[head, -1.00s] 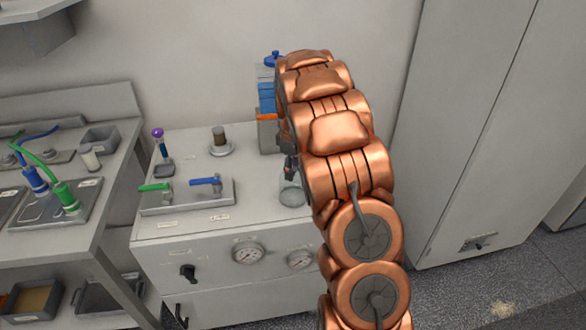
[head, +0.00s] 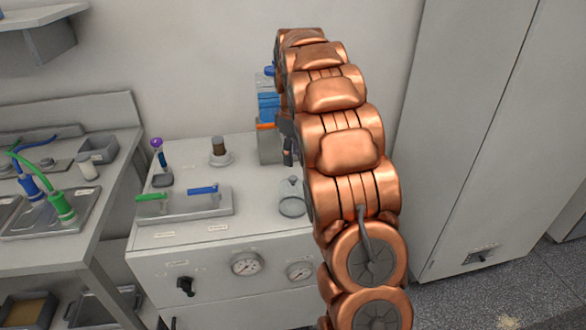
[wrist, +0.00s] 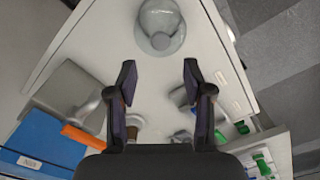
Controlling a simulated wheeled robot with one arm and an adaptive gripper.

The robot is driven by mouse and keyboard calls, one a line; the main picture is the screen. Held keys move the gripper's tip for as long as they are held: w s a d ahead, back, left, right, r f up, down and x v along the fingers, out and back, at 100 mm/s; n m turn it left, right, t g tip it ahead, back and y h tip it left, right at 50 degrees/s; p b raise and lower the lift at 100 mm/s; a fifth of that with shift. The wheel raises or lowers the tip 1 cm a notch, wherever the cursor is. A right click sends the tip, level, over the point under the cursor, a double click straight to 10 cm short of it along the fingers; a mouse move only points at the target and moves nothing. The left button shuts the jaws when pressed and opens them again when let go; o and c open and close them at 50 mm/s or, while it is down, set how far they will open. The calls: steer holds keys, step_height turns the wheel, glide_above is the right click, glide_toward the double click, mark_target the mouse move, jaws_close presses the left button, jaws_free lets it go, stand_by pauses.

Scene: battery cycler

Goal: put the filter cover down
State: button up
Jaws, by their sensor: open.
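The filter cover, a clear glass dome with a knob on top (head: 292,199), stands upright on the cabinet top near its front right. In the wrist view the filter cover (wrist: 160,20) is at the top edge, beyond the fingertips and apart from them. My gripper (wrist: 159,75) is open, with nothing between its fingers. In the head view my gripper (head: 287,150) is mostly hidden behind my copper arm; a dark part shows above and behind the cover.
A brown filter on a grey round base (head: 219,151) stands at the back. A blue and orange box (head: 269,130) is by the wall. A plate with green and blue valve handles (head: 184,204) lies left of the cover. A tall cabinet (head: 450,130) stands right.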

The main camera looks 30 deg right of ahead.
step_height(320, 180, up, 3)
steer(key=shift+r, duration=0.2)
steer(key=shift+a, duration=0.1)
steer(key=s+a+r+m, duration=0.2)
steer(key=s+a, duration=0.7)
steer(key=a, duration=0.1)
steer(key=s+a+f+m, duration=0.1)
steer(key=s+a, duration=0.3)
steer(key=s, duration=0.5)
steer(key=s+a+f+m+g, duration=0.1)
steer(key=s+a+f, duration=0.3)
steer(key=s, duration=0.6)
steer(key=s+a+f+m, duration=0.2)
steer(key=s+a, duration=0.3)
steer(key=s, duration=0.5)
steer(key=shift+a+f+g, duration=0.4)
steer(key=shift+f, duration=0.05)
steer(key=shift+s, duration=0.1)
steer(key=shift+r, duration=0.25)
